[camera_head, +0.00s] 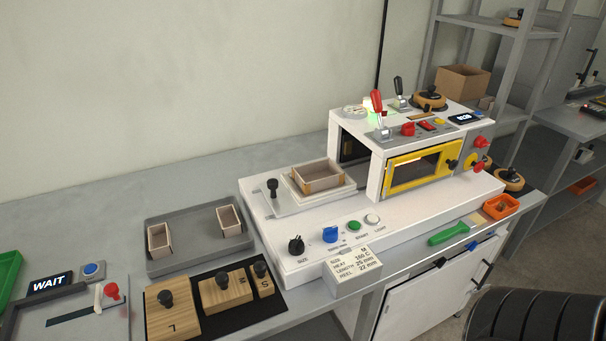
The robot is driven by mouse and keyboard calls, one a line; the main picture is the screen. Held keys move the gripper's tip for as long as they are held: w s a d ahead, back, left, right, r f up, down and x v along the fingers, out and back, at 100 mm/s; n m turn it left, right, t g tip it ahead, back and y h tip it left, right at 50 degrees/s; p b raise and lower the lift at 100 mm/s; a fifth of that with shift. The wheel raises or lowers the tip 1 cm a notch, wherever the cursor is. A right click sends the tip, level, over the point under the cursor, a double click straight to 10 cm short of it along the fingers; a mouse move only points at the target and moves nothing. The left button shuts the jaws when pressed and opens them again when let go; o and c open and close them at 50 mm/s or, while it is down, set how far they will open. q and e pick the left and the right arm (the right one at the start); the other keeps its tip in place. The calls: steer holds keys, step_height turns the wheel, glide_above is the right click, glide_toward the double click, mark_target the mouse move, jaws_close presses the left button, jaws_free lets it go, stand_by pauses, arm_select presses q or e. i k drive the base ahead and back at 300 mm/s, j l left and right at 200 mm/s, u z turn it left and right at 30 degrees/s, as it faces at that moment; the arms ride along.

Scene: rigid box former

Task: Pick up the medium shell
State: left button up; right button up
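Three open, pale box shells with tan sides are in view; none carries a readable size mark. One shell (318,174) sits on the white sliding plate at the left of the white machine, and looks the widest. Two narrower-looking shells stand in the grey tray (190,264): a left shell (159,241) and a right shell (229,220). I cannot tell for sure which is the medium one. A card (352,270) at the machine's front reads size M. Neither of my grippers is in view.
The white machine (440,205) has a yellow-framed window (425,168), knobs and levers. Wooden blocks with black knobs (172,315) lie on a black mat in front of the tray. A WAIT display (48,284) is at left. A green-handled tool (449,233) and orange bin (500,206) are right.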

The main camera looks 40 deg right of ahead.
mark_target(312, 177)
steer(key=i+j+z, duration=0.15)
steer(key=z, duration=1.4)
